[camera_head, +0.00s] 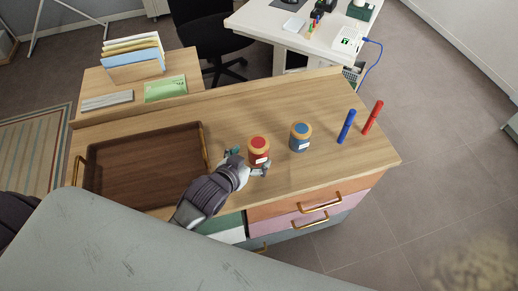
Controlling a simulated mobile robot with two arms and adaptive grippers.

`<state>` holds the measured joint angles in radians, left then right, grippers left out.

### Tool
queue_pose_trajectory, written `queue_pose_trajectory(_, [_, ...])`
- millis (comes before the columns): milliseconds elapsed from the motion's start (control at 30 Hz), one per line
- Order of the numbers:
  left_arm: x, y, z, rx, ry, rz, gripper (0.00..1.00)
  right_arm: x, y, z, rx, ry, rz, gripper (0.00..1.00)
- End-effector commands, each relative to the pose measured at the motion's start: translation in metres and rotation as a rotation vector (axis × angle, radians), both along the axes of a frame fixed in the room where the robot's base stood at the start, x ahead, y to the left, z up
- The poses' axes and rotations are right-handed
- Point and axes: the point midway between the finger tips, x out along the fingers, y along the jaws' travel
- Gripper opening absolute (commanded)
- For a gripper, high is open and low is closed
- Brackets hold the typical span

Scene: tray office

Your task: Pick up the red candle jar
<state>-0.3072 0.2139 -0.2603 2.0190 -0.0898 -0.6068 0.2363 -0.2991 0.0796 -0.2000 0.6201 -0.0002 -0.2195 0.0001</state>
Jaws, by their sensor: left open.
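The red candle jar (260,158) stands upright on the wooden desk top (330,95), near its front edge. It has a red body, a wooden-coloured lid with a red top, and a pale label. My left gripper (250,163) comes from the lower left and is open. Its fingers are at the jar, one at its left side and one near its lower front. I cannot tell whether they touch it. My right gripper does not show.
A blue candle jar (300,138) stands just right of the red one. A brown tray (203,140) with handles lies on the left. The desk's back middle is clear.

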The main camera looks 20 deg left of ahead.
Motion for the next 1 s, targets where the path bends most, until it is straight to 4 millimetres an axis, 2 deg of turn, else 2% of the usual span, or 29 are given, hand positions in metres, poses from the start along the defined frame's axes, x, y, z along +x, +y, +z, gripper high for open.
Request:
queue_pose_trajectory(133, [0.01,-0.002,-0.004,0.0,0.001,0.0,0.92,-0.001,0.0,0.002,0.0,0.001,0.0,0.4])
queue_pose_trajectory(400, [0.044,-0.007,-0.021,-0.001,0.0,0.0,0.92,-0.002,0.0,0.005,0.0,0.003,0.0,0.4])
queue_pose_trajectory(700, [0.048,-0.008,-0.024,-0.001,0.0,0.0,0.92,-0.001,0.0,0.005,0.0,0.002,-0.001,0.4])
queue_pose_trajectory(1000, [0.047,-0.008,-0.024,-0.001,0.001,0.0,0.42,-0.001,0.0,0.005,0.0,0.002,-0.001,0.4])
